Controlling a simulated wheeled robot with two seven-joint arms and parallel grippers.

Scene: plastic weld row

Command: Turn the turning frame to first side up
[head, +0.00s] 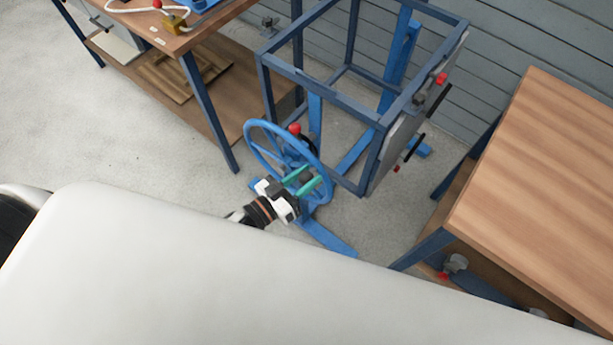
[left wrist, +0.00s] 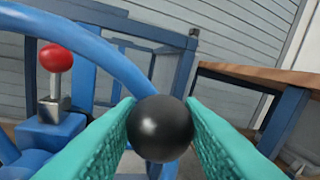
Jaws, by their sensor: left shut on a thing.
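The turning frame (head: 379,120) is a dark blue box-shaped frame on a blue stand, in the upper middle of the head view. A grey panel with black handles and red knobs is on its right side. A blue handwheel (head: 257,150) stands at its near left. My left gripper (head: 308,182) is at the wheel's lower right rim, its green fingers shut on the black ball knob (left wrist: 161,128) of the wheel. A red-knobbed lever (head: 295,129) shows behind the wheel, and also at the left of the left wrist view (left wrist: 55,60). My right gripper is not in view.
A wooden workbench (head: 540,160) with blue legs stands at the right. Another bench (head: 150,28) with a lower shelf stands at the upper left. A grey slatted wall is behind. The grey floor at the left is open.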

